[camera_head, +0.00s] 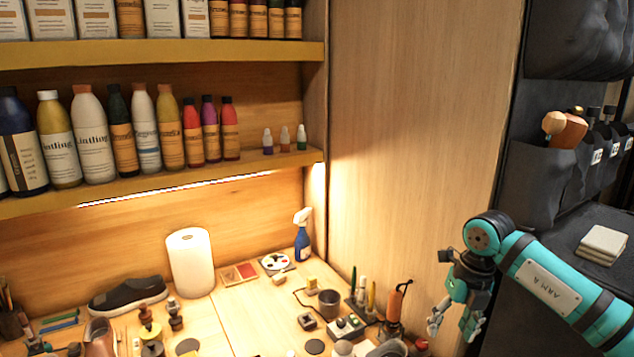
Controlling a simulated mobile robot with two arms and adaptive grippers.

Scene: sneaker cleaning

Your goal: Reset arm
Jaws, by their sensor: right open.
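My right gripper (454,322) hangs at the right side of the head view, at the end of my teal right arm (545,280). Its fingers point downward, apart and empty. It is to the right of the workbench items and touches nothing that I can see. My left gripper is not in the view. A brown shoe (100,338) is partly cut off at the bottom edge.
A white paper roll (190,262) and a blue spray bottle (302,236) stand at the back of the bench. Small tools and a dark cup (329,303) crowd its right side. Shelves of bottles (90,135) are above. Folded cloths (602,244) lie on a dark surface at right.

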